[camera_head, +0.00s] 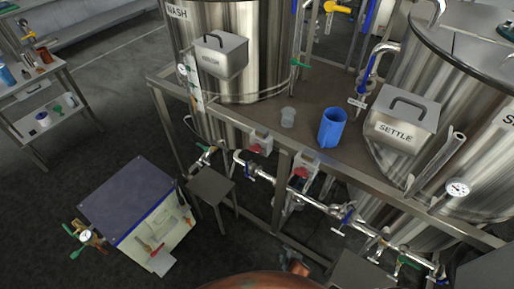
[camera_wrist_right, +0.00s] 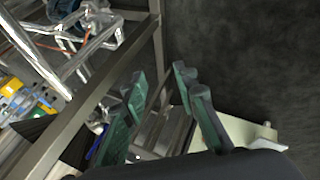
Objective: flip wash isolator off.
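Two small grey boxes with red knobs sit along the front edge of the steel bench. One box (camera_head: 261,139) is below the tank marked WASH (camera_head: 240,60); the other box (camera_head: 305,163) is farther right, toward the tank marked SETTLE (camera_head: 455,110). I cannot read labels on the boxes or tell their knob positions. My right gripper (camera_wrist_right: 163,105) shows in the right wrist view with its green-padded fingers apart and nothing seen between them. I cannot make out either gripper in the head view.
A blue jug (camera_head: 332,127) and a clear cup (camera_head: 288,117) stand on the bench top. Pipes with valves run below its front edge. A small stool (camera_head: 211,186) and a dark-topped box unit (camera_head: 128,200) stand on the floor at left. A copper dome (camera_head: 260,281) is at the bottom.

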